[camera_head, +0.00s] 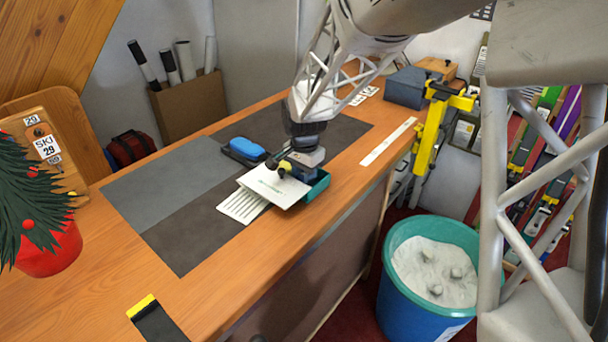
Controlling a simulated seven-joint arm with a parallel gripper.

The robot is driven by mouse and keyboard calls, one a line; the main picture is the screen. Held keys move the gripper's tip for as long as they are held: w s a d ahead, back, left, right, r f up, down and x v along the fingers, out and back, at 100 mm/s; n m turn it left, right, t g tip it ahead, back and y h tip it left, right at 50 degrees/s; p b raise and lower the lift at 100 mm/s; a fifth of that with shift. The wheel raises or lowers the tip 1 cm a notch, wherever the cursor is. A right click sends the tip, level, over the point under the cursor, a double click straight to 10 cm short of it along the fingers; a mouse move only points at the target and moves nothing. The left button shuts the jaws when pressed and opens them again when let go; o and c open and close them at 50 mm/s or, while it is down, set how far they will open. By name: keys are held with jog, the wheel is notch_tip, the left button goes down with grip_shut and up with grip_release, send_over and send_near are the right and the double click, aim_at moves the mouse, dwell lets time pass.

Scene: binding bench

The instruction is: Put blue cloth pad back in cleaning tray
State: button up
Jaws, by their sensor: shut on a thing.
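A bright blue pad (247,147) lies on a dark base on the grey mat, left of my gripper. A teal tray (319,187) sits near the bench's front edge, partly covered by a white card (273,186) with green print. My gripper (284,167) points down at the tray's back left, at the card's upper edge. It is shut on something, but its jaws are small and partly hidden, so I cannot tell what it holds. Whether the card touches the jaws is unclear. The inside of the teal tray is mostly hidden.
A slotted white sheet (242,206) lies left of the tray. A white strip (388,142) lies along the bench's right edge. A blue-green bin (387,260) stands on the floor at right. A red-potted tree (48,250) stands at left. The mat's left part is clear.

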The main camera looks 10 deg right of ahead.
jog(key=shift+f, duration=0.15)
jog(key=o, duration=0.9)
jog(key=shift+c, duration=0.2)
notch_tip(320, 180, up, 12)
dwell(0.6)
